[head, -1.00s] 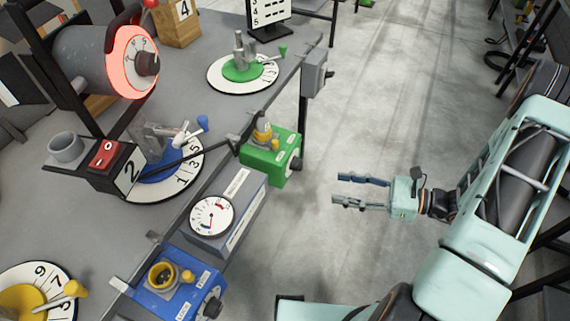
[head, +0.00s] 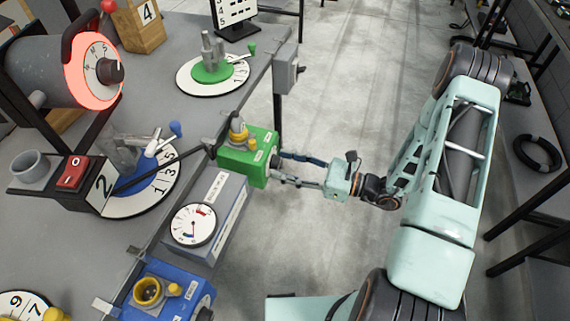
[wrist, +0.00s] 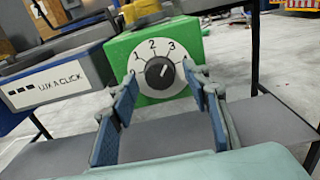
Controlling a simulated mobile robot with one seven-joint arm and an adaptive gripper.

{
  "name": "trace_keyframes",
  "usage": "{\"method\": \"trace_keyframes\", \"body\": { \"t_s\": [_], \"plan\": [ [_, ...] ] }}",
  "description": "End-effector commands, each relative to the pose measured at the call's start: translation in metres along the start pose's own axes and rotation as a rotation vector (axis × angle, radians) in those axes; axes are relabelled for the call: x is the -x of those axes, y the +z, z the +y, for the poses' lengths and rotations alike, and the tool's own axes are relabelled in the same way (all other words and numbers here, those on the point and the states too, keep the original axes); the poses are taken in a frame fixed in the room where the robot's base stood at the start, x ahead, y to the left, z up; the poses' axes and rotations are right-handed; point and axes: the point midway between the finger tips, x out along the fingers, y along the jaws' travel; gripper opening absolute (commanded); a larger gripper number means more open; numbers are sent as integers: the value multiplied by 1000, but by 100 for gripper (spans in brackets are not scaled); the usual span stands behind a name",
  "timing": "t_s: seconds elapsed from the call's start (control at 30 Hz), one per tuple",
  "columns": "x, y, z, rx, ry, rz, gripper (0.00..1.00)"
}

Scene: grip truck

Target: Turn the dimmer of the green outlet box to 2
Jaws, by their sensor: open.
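The green outlet box (head: 246,158) hangs at the table's right edge. The wrist view shows its front face (wrist: 193,38) with a white dial marked 1, 2 and 3. The black dimmer knob (wrist: 160,73) sits in the dial's middle. Its white pointer mark looks tilted up and right, toward the 3, though it is small. My gripper (head: 279,167) is open in front of the box's knob side. In the wrist view its blue-padded fingers (wrist: 163,86) stand left and right of the knob, with gaps; contact is not visible. In the head view the knob is mostly hidden.
A grey gauge box (head: 228,213) and a blue outlet box (head: 170,292) sit nearer along the same edge. A grey switch box (head: 287,69) stands farther along it. The floor right of the table is clear around my arm.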

Motion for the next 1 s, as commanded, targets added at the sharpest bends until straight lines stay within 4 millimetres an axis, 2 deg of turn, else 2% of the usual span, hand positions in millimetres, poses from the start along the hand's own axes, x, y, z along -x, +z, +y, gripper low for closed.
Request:
{"method": "trace_keyframes", "body": {
  "t_s": [0.3,0.67,1.0],
  "plan": [
    [-2,0,0,-1,-1,1,43],
    [-2,0,0,-1,0,1,3],
    [-2,-2,0,52,-1,2,2]
  ]
}}
